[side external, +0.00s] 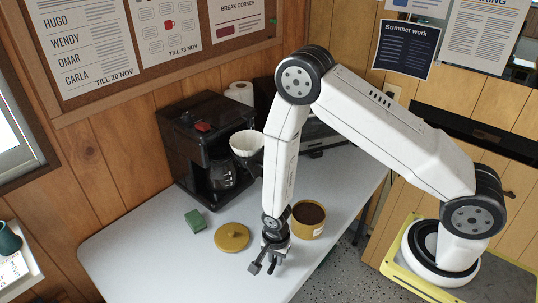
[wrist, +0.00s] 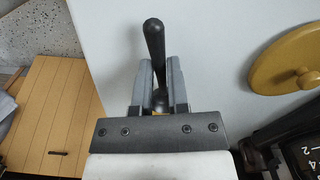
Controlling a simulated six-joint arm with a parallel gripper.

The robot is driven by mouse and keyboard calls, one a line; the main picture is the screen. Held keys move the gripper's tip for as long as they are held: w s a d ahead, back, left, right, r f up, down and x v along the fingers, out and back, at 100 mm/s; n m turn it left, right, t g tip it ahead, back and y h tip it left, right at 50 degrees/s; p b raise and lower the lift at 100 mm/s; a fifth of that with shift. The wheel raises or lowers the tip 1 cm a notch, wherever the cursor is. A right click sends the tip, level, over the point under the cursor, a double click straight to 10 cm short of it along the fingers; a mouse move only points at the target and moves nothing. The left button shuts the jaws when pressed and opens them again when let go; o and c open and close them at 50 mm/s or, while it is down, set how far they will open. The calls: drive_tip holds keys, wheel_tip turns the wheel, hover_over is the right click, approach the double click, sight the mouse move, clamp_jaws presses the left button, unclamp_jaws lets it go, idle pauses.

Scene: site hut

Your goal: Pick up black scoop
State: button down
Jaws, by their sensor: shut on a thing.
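The black scoop (wrist: 154,42) shows in the wrist view with its dark handle upright in the picture between my two grey fingers. My gripper (wrist: 160,78) is shut on it, and the fingers hide part of the scoop. In the side external view my gripper (side external: 272,256) points down low over the front of the table, in front of the coffee tin. A dark end of the scoop (side external: 254,268) juts out to the left of the fingers. I cannot tell whether the scoop touches the table.
A mustard lid (side external: 231,237) lies just left of my gripper. An open tin of ground coffee (side external: 308,219) stands behind it to the right. A green sponge (side external: 195,221) and a black coffee maker (side external: 186,139) are farther back. The table's (side external: 140,262) front left is clear.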

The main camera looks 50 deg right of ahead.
drive_tip(key=shift+r, duration=4.4)
drive_tip(key=shift+d, duration=0.1)
drive_tip(key=s+d+r+n+g+y, duration=0.1)
drive_tip(key=d+n, duration=0.2)
drive_tip(key=d, duration=0.4)
drive_tip(key=s+d+r+n+g, duration=0.1)
drive_tip(key=d+r+n, duration=0.1)
drive_tip(key=d, duration=0.4)
drive_tip(key=shift+s+d+r+n+y, duration=0.15)
drive_tip(key=shift+d+r+n+y, duration=0.2)
drive_tip(key=shift+n, duration=0.55)
drive_tip(key=shift+d+f, duration=0.1)
drive_tip(key=shift+f, duration=0.1)
